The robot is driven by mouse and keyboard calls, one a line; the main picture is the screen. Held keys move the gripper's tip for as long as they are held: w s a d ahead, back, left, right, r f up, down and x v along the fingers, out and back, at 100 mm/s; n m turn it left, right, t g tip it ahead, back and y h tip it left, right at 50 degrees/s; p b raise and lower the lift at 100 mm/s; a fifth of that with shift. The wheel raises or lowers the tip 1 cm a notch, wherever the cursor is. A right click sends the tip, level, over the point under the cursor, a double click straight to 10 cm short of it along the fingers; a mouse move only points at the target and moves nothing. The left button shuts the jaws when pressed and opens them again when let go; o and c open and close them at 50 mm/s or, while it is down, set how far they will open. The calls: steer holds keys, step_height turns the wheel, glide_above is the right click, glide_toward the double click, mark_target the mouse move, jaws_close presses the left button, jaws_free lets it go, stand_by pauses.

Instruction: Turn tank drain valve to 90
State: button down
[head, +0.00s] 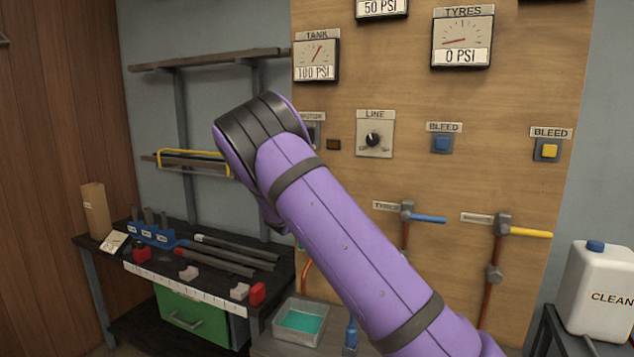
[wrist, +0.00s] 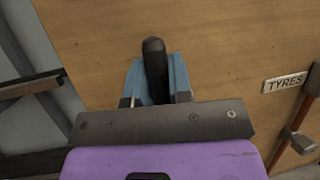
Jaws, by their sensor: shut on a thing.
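In the wrist view, my gripper (wrist: 155,100) is shut on a black, rounded handle (wrist: 154,62) that stands up between its blue-sided fingers, in front of the wooden board. This looks like the tank drain valve's lever; its label and body are hidden, so I cannot read its angle. In the head view, my purple arm covers the gripper and this valve. The TANK gauge (head: 316,58) at the upper left of the board reads 100 PSI.
Valves with a blue lever (head: 428,219) and a yellow lever (head: 530,233) are right of my arm. The TYRES label (wrist: 284,81) shows right of my gripper. A workbench (head: 150,318) with tools stands left, a tray (head: 300,322) below, a white jug (head: 598,290) far right.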

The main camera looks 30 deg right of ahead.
steer(key=shift+a+f, duration=0.1)
steer(key=c, duration=1)
jaws_free()
steer(key=shift+c, duration=0.2)
steer(key=v, duration=1)
steer(key=shift+s+a, duration=0.2)
steer(key=shift+a, duration=0.1)
steer(key=shift+f, duration=0.1)
